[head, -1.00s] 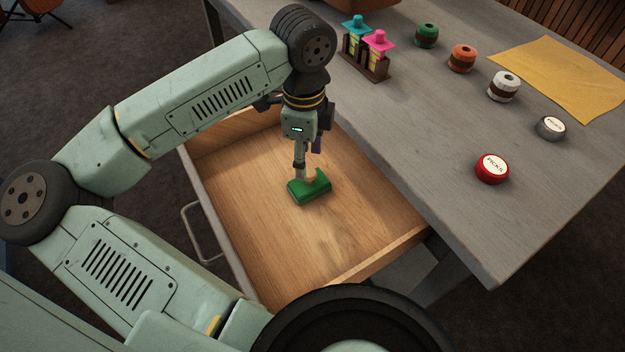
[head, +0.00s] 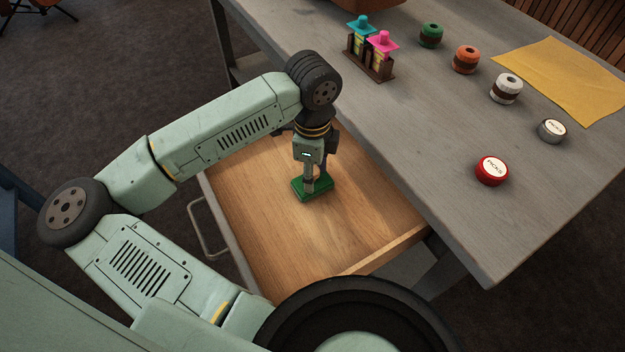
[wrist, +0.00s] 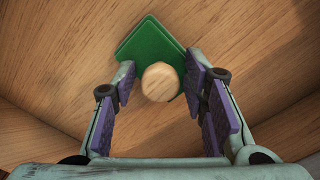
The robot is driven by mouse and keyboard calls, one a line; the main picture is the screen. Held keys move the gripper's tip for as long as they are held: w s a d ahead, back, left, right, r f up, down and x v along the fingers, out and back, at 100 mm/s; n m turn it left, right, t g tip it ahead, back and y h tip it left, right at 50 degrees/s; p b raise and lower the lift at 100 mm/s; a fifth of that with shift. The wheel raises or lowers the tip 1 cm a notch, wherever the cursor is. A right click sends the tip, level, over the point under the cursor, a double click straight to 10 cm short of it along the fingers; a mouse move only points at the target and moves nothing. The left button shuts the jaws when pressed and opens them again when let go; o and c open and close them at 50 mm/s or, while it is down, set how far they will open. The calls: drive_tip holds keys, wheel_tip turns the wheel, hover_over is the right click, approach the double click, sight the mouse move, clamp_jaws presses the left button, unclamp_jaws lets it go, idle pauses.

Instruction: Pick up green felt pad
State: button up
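The green felt pad (head: 321,187) lies in the open wooden drawer (head: 350,218), and a round wooden knob stands up from it. In the wrist view, the pad (wrist: 150,45) shows as a green square behind the pale knob (wrist: 160,82). My gripper (head: 310,187) points down over the pad and hides part of it. In the wrist view my gripper (wrist: 160,84) is open, with one purple-padded finger on each side of the knob. A gap shows between the knob and each finger.
The grey table (head: 440,130) stands right of the drawer. It bears a stand with teal and pink-topped pieces (head: 372,60), several spools, a red tin (head: 491,170), a grey tin (head: 552,131) and a yellow cloth (head: 565,80). Drawer walls surround the pad.

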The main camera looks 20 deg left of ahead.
clamp_jaws()
idle(0.5)
drive_tip(key=shift+r, duration=0.55)
wheel_tip(320, 180, up, 2)
drive_tip(key=shift+r+b, duration=0.1)
drive_tip(key=shift+b, duration=0.6)
drive_tip(key=s+a+r+b, duration=0.1)
drive_tip(key=s+b, duration=0.3)
drive_tip(key=s, duration=1.2)
drive_tip(key=shift+a+r, duration=0.2)
drive_tip(key=shift+r, duration=0.2)
